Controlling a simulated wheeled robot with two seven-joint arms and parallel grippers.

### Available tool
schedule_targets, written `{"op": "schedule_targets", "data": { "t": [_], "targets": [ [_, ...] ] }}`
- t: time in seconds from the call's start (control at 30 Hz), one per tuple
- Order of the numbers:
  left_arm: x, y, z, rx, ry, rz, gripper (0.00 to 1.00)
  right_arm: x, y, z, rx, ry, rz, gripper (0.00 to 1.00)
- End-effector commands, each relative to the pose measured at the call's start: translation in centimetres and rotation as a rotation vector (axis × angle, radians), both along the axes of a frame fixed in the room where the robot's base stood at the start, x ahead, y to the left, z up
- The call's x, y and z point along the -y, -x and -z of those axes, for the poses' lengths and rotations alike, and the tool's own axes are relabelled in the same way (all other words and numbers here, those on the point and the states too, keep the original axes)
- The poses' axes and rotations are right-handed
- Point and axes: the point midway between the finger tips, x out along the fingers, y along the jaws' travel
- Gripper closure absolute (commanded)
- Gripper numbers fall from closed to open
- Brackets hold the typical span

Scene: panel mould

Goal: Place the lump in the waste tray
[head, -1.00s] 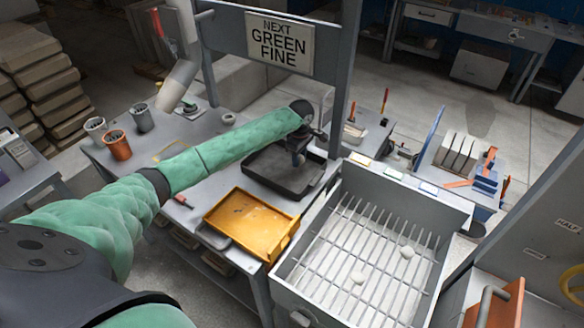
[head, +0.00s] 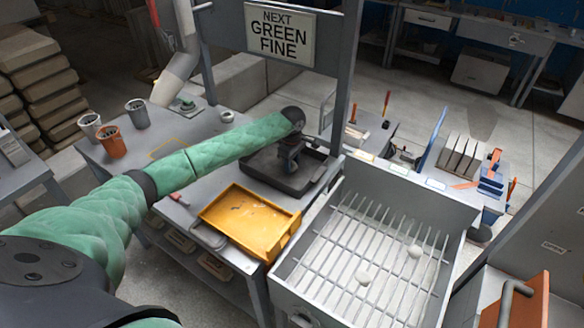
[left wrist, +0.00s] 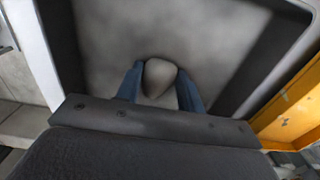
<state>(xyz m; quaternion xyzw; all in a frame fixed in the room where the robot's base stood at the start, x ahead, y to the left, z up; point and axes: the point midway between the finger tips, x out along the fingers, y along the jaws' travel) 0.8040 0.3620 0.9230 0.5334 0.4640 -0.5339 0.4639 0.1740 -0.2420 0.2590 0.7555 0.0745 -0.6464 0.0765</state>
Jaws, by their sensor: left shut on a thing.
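My left gripper (head: 290,168) is over the dark grey tray (head: 259,181) on the bench, low and within its outline in the head view. In the left wrist view its two blue fingers (left wrist: 160,88) are shut on a pale grey rounded lump (left wrist: 160,76). The dusty floor and dark walls of the tray (left wrist: 262,62) show around the lump. I cannot tell whether the lump touches the floor. The hand hides the lump in the head view. No label shows which tray is for waste. My right gripper is not in view.
A yellow tray (head: 206,216) sits on the bench in front of the dark tray. A post and sign (head: 280,33) rise behind. Cups (head: 112,142) stand at left.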

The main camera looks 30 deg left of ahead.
Motion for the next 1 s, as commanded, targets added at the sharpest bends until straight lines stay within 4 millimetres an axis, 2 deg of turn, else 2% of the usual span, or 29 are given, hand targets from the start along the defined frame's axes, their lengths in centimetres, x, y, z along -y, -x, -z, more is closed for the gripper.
{"op": "schedule_targets", "data": {
  "t": [0.47,0.5,0.6,1.0],
  "targets": [
    [-0.03,-0.01,0.18,0.000,0.000,0.000,0.87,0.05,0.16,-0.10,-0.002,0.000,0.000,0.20],
    [-0.04,-0.02,0.24,0.000,-0.001,0.000,0.56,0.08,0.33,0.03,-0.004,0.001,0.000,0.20],
    [-0.04,-0.03,0.23,0.000,0.000,0.000,0.40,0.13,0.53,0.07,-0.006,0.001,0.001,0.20],
    [0.03,-0.07,-0.31,0.002,0.001,0.000,0.40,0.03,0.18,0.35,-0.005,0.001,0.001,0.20]
  ]
}}
